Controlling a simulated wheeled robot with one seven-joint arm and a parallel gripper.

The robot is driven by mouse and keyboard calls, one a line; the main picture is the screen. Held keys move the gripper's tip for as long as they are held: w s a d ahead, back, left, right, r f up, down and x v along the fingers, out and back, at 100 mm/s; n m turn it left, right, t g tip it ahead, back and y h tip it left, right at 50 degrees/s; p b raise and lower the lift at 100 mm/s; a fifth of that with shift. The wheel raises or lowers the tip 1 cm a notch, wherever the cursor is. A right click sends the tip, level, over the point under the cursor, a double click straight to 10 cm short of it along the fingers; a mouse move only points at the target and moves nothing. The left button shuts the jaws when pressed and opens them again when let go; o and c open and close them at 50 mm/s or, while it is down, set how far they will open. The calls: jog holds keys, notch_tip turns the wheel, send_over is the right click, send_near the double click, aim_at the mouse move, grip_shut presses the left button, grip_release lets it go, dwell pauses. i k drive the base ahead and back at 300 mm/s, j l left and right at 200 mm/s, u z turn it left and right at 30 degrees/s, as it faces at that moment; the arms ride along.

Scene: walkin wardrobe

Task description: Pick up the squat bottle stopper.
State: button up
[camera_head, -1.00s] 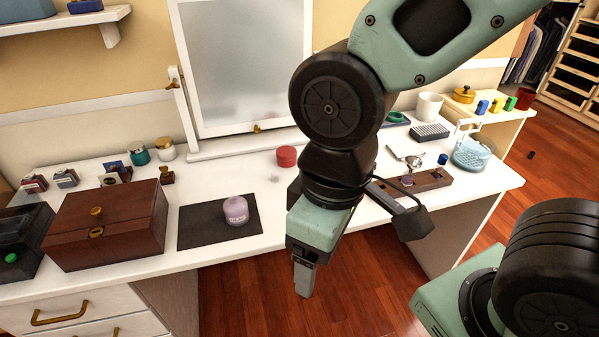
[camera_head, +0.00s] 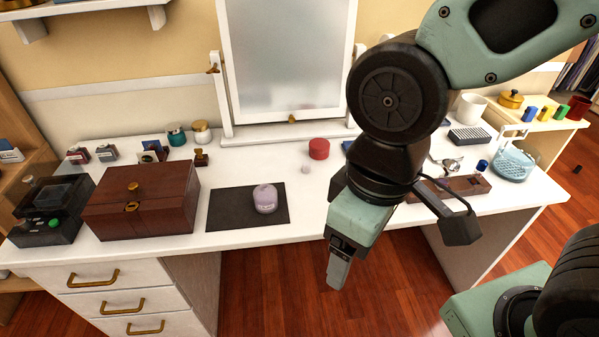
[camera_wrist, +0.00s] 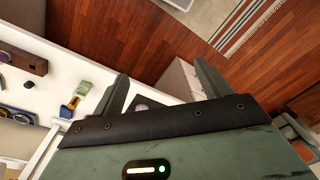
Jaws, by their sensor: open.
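A small pale lilac knob (camera_head: 305,169), which looks like the squat bottle stopper, lies on the white desk left of my arm in the head view. A squat lilac bottle (camera_head: 265,199) stands on a dark mat (camera_head: 226,212) to its left. My gripper (camera_head: 338,274) hangs pointing down in front of the desk's front edge, right of the mat and apart from both. In the wrist view my gripper (camera_wrist: 160,72) has its two fingers spread with nothing held between them. I cannot make out the stopper in the wrist view.
A round red box (camera_head: 319,149) sits just behind the knob. A mirror (camera_head: 285,60) stands at the back. A brown wooden chest (camera_head: 140,205) is at the left. Bare desk lies between mat and arm.

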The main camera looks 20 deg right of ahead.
aim_at(306, 166)
jog(key=i+j+u, duration=0.15)
jog(key=i+u, duration=0.25)
jog(key=i+j+u, duration=0.1)
jog(key=u, duration=0.3)
jog(key=i, duration=0.1)
